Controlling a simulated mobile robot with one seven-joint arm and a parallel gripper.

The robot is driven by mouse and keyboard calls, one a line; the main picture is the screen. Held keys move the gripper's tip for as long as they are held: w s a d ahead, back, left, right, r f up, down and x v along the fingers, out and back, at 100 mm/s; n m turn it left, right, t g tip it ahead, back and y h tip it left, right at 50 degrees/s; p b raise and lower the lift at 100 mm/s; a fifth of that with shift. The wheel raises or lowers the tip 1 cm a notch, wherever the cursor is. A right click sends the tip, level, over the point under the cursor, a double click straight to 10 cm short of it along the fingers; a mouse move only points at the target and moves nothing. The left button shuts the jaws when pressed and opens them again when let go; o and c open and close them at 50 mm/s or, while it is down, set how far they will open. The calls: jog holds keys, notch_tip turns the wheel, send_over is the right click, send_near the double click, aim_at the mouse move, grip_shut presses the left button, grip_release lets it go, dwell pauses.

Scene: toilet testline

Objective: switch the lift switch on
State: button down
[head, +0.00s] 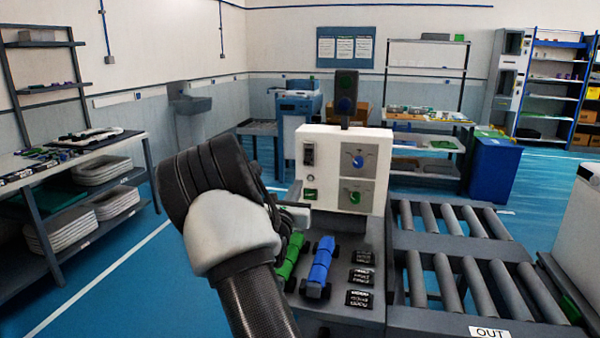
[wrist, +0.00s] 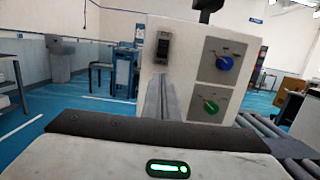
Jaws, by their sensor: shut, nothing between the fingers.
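A white control box (head: 326,142) stands on the grey bench. Its left side carries a dark switch (head: 309,153) in a metal plate, and a small green-faced control (head: 310,195) below it. In the wrist view the dark switch (wrist: 163,46) is just above my fingertips. The labels are too small to read, so I cannot tell which control is the lift switch. My gripper (head: 298,213) is shut and empty, in front of the box's lower left. In the wrist view my fingers (wrist: 167,98) cover the area below the dark switch. Contact cannot be told.
A blue knob (head: 357,161) and a green knob (head: 354,197) sit on the box's right panels. Green (head: 292,257) and blue (head: 319,263) parts lie on the bench, beside black labelled blocks (head: 361,277). Roller conveyors (head: 455,275) are at the right.

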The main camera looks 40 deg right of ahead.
aim_at(308, 159)
jog(key=shift+d, duration=0.15)
jog(key=b+x, duration=0.1)
jog(key=x, duration=0.8)
jog(key=shift+w+d+r, duration=0.1)
jog(key=shift+w+d, duration=0.15)
jog(key=shift+d, duration=0.05)
